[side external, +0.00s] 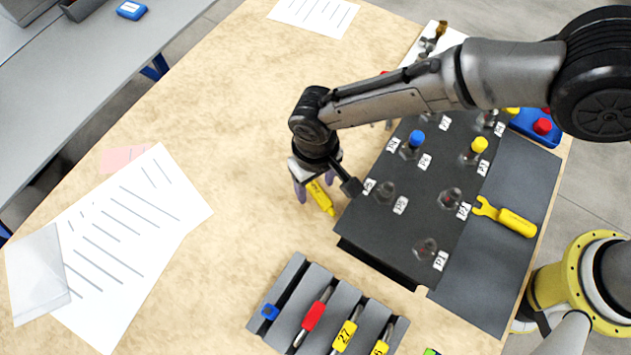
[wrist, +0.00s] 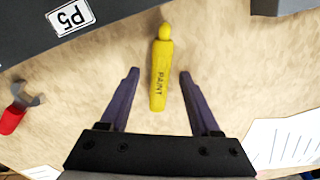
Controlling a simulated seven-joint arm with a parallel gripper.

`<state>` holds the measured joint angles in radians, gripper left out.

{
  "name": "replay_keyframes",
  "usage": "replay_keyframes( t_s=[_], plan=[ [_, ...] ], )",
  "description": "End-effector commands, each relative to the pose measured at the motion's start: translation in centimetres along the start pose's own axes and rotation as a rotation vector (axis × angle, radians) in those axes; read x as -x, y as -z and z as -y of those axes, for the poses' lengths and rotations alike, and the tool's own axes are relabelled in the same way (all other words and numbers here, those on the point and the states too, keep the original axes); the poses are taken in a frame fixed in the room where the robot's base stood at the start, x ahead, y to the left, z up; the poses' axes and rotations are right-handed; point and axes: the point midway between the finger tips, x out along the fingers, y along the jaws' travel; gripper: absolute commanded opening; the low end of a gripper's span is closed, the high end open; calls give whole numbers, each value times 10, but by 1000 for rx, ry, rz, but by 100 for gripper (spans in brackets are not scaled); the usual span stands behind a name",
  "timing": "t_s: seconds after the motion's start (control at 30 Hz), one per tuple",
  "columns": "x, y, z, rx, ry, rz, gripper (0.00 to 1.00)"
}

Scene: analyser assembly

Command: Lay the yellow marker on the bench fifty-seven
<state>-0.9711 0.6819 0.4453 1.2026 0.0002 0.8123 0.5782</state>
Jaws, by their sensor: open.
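The yellow marker (wrist: 159,75), printed with PAINT, lies on the wooden bench (wrist: 85,75) between my gripper's spread fingers in the wrist view. Clear gaps show on both sides of it. In the side view the yellow marker (side external: 320,198) lies just left of the black rack, partly hidden by my gripper (side external: 313,190). My gripper is open and holds nothing, low over the marker; how far above it I cannot tell. The bench (side external: 215,130) also shows in the side view. I see no label fifty-seven on it.
The black rack (side external: 400,238) with capped vials and labels stands right of my gripper. A grey holder (side external: 290,280) with red and yellow tools is in front. A yellow wrench (side external: 505,217) lies on a dark mat. Papers (side external: 125,235) lie at left; bench between is clear.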

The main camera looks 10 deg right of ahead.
Motion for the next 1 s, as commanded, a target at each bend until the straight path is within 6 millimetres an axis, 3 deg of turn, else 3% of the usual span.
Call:
replay_keyframes(
  t_s=[0.6,0.8,1.0],
  plan=[
    [116,0,0,0,2,-2,63],
    [132,0,0,0,1,-2,63],
    [134,0,0,0,0,0,63]
  ],
)
